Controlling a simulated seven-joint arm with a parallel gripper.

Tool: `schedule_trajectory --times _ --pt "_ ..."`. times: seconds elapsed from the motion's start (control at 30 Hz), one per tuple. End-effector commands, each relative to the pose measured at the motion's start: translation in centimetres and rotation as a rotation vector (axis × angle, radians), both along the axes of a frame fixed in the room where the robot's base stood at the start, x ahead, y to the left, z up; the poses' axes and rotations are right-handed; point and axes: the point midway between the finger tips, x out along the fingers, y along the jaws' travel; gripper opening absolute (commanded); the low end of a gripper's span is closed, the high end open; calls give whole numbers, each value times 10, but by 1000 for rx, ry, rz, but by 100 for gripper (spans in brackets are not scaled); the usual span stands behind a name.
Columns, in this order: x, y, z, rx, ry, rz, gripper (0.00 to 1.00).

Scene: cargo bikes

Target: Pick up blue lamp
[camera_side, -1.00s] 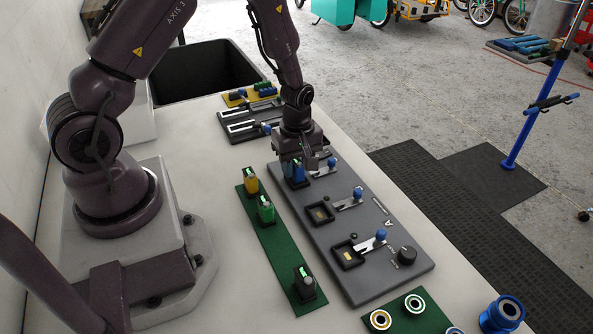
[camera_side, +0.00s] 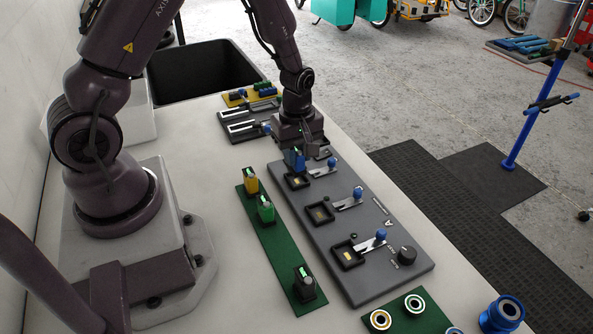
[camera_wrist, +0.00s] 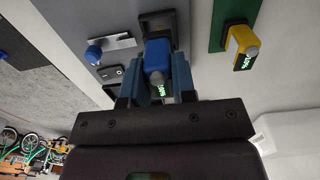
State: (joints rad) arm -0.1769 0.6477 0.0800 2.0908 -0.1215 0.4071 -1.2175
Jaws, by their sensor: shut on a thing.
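The blue lamp (camera_side: 294,160) is held in my gripper (camera_side: 297,151), just above a black square socket (camera_side: 297,181) at the far end of the grey board (camera_side: 412,270). In the wrist view the blue lamp (camera_wrist: 157,52), with a green-lit label, sits between the two blue fingers of my gripper (camera_wrist: 157,84). The fingers are shut on it. Part of the lamp is hidden by my gripper in the side view.
A green strip (camera_side: 280,245) beside the board carries a yellow lamp (camera_side: 251,181), a green lamp (camera_side: 266,211) and a dark lamp (camera_side: 304,282). Blue-knobbed levers (camera_side: 357,193) stand on the board. A black bin (camera_side: 205,72) is behind.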

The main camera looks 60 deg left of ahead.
Motion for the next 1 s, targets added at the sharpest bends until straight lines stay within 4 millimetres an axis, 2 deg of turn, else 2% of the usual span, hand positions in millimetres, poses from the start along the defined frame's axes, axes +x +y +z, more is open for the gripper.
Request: schedule_trajectory --times 0.7,1.0 --pt "0 0 36 0 -2 0 0" --pt "0 0 39 0 1 0 0"
